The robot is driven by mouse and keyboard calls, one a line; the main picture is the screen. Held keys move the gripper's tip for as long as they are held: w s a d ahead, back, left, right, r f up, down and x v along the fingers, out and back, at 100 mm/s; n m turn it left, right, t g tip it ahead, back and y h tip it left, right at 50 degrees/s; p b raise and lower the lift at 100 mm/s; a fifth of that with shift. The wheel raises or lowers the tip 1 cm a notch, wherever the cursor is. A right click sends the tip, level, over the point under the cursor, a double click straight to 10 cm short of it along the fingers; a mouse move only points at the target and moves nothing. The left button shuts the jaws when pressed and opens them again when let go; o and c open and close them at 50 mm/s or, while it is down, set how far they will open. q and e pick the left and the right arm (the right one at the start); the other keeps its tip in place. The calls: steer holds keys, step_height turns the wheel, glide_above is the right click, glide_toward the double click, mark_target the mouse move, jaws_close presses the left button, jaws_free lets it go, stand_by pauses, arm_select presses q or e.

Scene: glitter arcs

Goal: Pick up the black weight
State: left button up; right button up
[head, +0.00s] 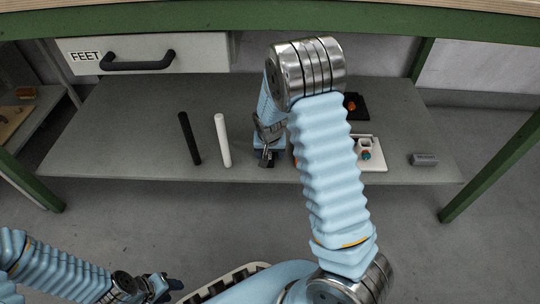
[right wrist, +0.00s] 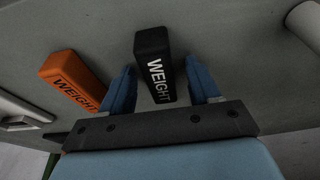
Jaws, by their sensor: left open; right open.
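The black weight (right wrist: 154,62), a dark block with white "WEIGHT" lettering, lies on a grey surface in the right wrist view. My right gripper (right wrist: 160,68) is open, with one blue finger on each side of the black weight. Gaps show between the block and the fingers. The block's near end meets the dark gripper body in the picture; I cannot tell whether they touch. In the head view my right gripper (head: 267,156) is low over the shelf, and I cannot clearly separate the weight from it. My left gripper (head: 168,285) is open and empty at lower left.
An orange weight (right wrist: 74,80) lies left of the black one. On the shelf (head: 110,130) stand a black rod (head: 189,138) and a white rod (head: 222,140). A black tray (head: 361,112), white tray (head: 375,142) and grey block (head: 423,159) lie right. A drawer (head: 200,52) hangs above.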

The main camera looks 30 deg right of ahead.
steer(key=shift+f, duration=0.1)
jaws_close()
stand_by(0.3)
